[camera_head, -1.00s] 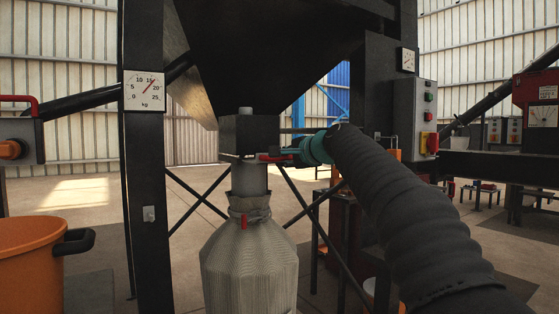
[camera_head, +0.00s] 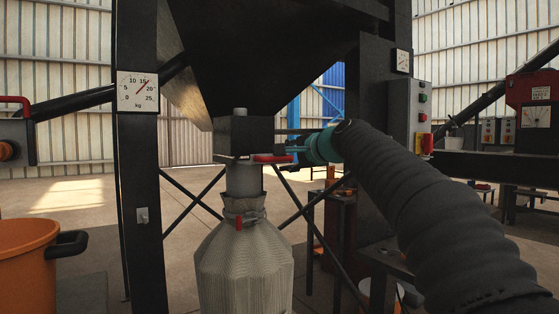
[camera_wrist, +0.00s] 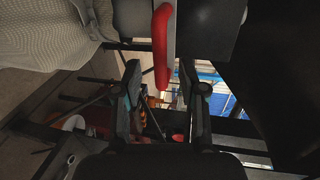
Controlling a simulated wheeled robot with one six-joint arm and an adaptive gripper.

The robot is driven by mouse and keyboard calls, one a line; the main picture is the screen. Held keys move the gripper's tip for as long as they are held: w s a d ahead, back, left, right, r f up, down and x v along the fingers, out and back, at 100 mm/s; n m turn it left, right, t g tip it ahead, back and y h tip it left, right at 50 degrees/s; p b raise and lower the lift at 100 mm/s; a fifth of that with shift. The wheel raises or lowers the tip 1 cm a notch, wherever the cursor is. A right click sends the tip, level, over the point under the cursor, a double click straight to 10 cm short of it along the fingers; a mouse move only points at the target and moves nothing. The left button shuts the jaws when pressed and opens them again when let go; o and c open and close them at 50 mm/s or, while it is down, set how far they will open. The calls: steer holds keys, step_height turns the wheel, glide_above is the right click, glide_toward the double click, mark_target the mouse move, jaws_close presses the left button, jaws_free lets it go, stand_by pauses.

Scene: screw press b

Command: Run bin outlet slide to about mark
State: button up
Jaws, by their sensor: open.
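The bin outlet is a dark box (camera_head: 243,136) under the black hopper (camera_head: 270,50). The slide's red handle (camera_head: 272,158) sticks out at the box's lower right; how far the slide is out cannot be told. My gripper (camera_head: 291,150) is at the handle's right end, open. In the wrist view the handle (camera_wrist: 163,50) reaches down between the two spread fingertips (camera_wrist: 160,76), with gaps on both sides. A pale woven sack (camera_head: 245,262) hangs from the spout below. The kg dial (camera_head: 137,92) has its needle between 15 and 20.
A dark post (camera_head: 140,190) carries the dial. An orange tub (camera_head: 25,265) stands at the lower left. A control box with buttons (camera_head: 410,115) is right of the hopper. Crossed braces (camera_head: 195,205) run behind the sack.

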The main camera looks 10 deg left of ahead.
steer(key=v, duration=0.7)
steer(key=shift+s+d, duration=0.2)
steer(key=shift+s, duration=0.15)
steer(key=shift+r, duration=0.1)
stand_by(6.8)
